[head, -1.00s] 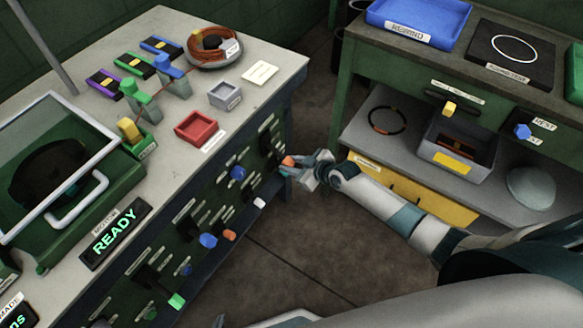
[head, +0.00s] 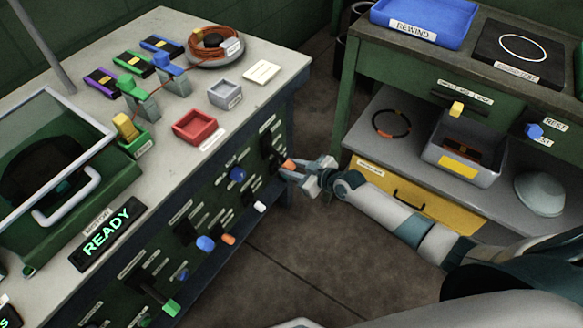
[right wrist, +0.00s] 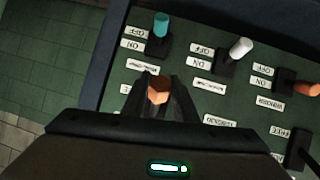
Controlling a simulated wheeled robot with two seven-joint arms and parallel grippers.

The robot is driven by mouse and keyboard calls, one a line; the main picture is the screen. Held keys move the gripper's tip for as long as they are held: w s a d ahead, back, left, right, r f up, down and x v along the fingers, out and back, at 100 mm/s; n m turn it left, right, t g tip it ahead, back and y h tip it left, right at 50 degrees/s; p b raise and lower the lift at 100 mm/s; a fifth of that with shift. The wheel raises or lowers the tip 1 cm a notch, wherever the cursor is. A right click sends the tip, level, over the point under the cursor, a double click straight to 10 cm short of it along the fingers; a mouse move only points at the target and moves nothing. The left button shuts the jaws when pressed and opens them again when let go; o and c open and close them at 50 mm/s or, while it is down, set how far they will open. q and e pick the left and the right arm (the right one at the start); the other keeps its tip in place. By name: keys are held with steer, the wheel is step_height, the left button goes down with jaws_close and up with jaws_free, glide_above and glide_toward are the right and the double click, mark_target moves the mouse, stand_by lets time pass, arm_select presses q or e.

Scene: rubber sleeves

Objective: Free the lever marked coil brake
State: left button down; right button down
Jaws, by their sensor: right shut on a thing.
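My right gripper (head: 291,170) is at the far end of the green bench's front panel (head: 215,262), shut on an orange lever knob (head: 288,163). In the right wrist view the knob (right wrist: 158,92) sits between the two dark fingers. The labels around this lever are partly hidden by the gripper, and I cannot read its name. A FREE label (right wrist: 280,132) is readable by another lever at the lower right there. My left gripper is out of view.
Nearby levers have a teal knob (right wrist: 161,24), a white knob (right wrist: 240,48) and an orange knob (right wrist: 308,89). Blue knobs (head: 237,174) stick out along the panel. A shelf unit (head: 357,100) stands at the right, with open floor between.

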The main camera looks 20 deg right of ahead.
steer(key=c, duration=1.4)
jaws_free()
steer(key=shift+a+f, duration=0.1)
steer(key=shift+c, duration=0.2)
steer(key=shift+s, duration=0.1)
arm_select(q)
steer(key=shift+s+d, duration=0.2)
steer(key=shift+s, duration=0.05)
arm_select(e)
steer(key=v, duration=1.7)
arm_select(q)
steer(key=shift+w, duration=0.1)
